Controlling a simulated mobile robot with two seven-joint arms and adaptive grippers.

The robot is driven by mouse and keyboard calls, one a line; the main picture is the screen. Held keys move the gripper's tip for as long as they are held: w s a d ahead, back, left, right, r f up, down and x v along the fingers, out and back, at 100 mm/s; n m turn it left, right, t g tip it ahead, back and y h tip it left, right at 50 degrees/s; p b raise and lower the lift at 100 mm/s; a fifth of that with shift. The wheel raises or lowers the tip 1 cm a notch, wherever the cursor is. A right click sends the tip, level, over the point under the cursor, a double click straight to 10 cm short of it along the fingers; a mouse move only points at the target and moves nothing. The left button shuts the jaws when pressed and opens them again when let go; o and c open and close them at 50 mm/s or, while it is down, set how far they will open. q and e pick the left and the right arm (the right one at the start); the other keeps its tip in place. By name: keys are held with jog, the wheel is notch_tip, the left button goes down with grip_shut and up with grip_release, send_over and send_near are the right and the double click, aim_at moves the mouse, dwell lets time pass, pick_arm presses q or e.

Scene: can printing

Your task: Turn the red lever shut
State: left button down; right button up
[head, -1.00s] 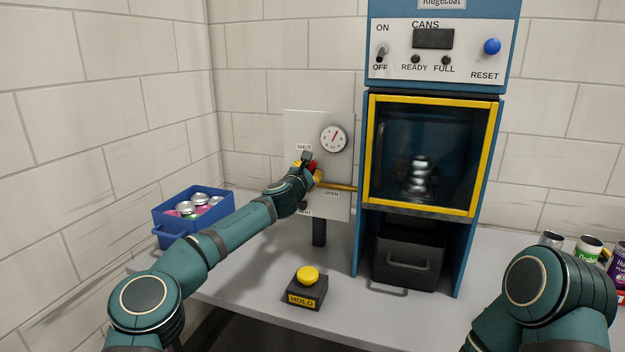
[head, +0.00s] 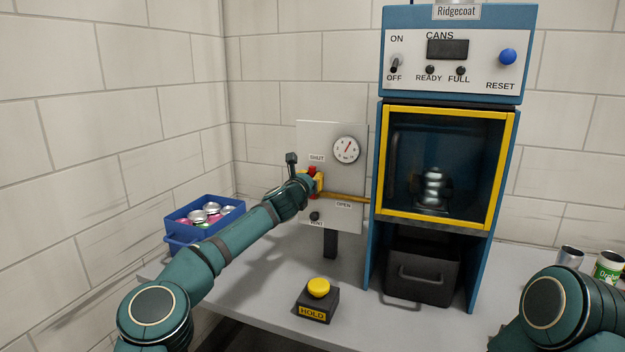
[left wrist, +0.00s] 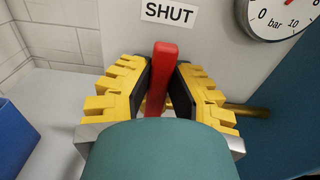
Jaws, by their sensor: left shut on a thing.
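The red lever (head: 312,170) is on the pale panel (head: 347,212), just below the SHUT label (head: 316,157). In the left wrist view the lever (left wrist: 161,75) stands almost upright, its top near the SHUT label (left wrist: 170,12). My left gripper (head: 312,183) is shut on the lever, with its dark pads on either side of it in the left wrist view (left wrist: 163,75). The gripper hides the lever's lower part and pivot. The OPEN label (head: 343,204) is lower right on the panel. My right gripper is out of view.
A pressure gauge (head: 346,150) is right of the lever, and a brass pipe (head: 349,198) runs to the blue machine (head: 460,15). A black knob (head: 314,216) is below. A blue can crate (head: 190,236) and yellow HOLD button (head: 318,288) stand on the table.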

pick_arm(q)
jog(key=shift+r, duration=0.1)
jog(key=c, duration=0.9)
grip_release()
jog(key=shift+o, duration=0.2)
jog(key=shift+a, duration=0.1)
jog(key=v, duration=1.2)
